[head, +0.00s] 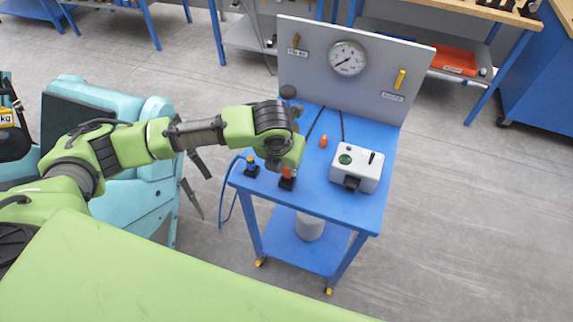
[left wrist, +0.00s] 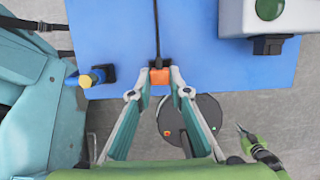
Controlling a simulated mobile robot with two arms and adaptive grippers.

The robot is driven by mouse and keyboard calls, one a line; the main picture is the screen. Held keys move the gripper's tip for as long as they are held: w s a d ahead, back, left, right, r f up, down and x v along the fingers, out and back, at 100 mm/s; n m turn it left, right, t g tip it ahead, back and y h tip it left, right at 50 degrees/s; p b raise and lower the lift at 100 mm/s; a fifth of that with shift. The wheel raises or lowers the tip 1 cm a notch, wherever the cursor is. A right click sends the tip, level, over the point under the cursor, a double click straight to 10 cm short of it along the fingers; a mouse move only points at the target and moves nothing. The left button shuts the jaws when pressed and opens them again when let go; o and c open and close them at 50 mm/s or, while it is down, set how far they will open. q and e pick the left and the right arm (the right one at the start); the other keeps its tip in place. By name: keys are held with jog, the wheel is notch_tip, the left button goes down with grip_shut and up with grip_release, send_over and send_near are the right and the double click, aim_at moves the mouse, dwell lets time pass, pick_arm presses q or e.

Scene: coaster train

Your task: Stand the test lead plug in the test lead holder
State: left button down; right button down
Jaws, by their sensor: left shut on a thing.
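The orange test lead plug (left wrist: 160,77) is between my left gripper's fingertips (left wrist: 159,91) in the left wrist view, with a dark lead running up from it. In the head view the left gripper (head: 287,166) is over the front edge of the blue cart, shut on the orange plug (head: 287,172). A black block (head: 287,184), which looks like the test lead holder, is right below the plug. Whether the plug is seated in it or just above it, I cannot tell. A small green and black part (left wrist: 257,146) at lower right may be my right gripper.
Left of the plug, a black block (head: 251,172) bears a yellow and blue plug. A white box (head: 356,168) with a green button stands to the right. A loose orange piece (head: 323,141) is further back, before the grey gauge panel (head: 322,78).

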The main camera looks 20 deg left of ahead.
aim_at(286, 173)
pick_arm(q)
jog(key=shift+p, duration=0.95)
dwell(1.1)
jog(key=shift+f+b, duration=0.55)
jog(key=shift+f, duration=1.05)
dwell(0.6)
jog(key=c, duration=1.8)
grip_release()
jog(key=shift+r, duration=0.1)
jog(key=v, duration=1.1)
jog(key=shift+s+r, duration=0.15)
jog(key=shift+r, duration=0.25)
